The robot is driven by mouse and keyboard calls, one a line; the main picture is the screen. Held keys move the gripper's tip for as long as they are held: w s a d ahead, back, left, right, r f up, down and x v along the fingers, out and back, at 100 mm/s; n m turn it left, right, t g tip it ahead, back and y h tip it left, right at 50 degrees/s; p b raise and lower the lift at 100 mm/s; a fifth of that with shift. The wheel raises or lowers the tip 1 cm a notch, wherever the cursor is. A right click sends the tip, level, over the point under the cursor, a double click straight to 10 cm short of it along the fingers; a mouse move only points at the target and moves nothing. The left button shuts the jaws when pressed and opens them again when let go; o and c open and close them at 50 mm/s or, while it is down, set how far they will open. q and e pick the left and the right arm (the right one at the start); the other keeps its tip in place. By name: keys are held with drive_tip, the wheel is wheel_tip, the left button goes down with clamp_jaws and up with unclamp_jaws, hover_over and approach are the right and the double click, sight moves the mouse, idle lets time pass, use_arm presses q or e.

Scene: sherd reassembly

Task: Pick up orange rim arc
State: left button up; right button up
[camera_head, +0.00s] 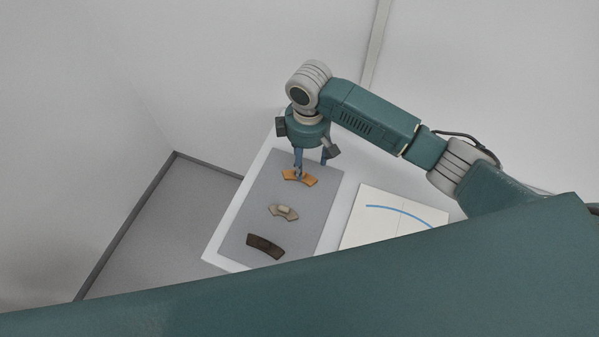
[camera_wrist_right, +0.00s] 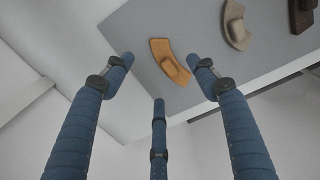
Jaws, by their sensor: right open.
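The orange rim arc (camera_head: 308,181) lies on the grey mat at its far end, with a raised block on its top. My right gripper (camera_head: 309,165) comes down from above, over and close to the arc, and its blue fingers hide part of it. In the right wrist view the gripper (camera_wrist_right: 160,72) has its fingers spread, with the orange rim arc (camera_wrist_right: 159,49) in sight between and beyond the tips. No finger is clearly touching it. My left gripper is not in view.
On the grey mat (camera_head: 250,215) a beige arc (camera_head: 291,216) and a dark brown arc (camera_head: 262,247) lie nearer, in a row with the orange one. A white board (camera_head: 365,233) with a blue curve lies to the right on the white table (camera_head: 214,252). Mat space between the arcs is clear.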

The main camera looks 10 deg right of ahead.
sight(305, 172)
drive_tip(key=shift+w+f, duration=0.1)
drive_tip(key=shift+f, duration=0.55)
drive_tip(key=f, duration=0.1)
drive_tip(key=f+p, duration=0.1)
drive_tip(key=f, duration=0.1)
drive_tip(key=shift+a+f, duration=0.2)
drive_tip(key=shift+f, duration=0.6)
drive_tip(key=c, duration=0.8)
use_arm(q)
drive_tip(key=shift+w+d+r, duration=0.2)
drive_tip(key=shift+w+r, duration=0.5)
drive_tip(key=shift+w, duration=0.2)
use_arm(e)
drive_tip(key=c, duration=0.6)
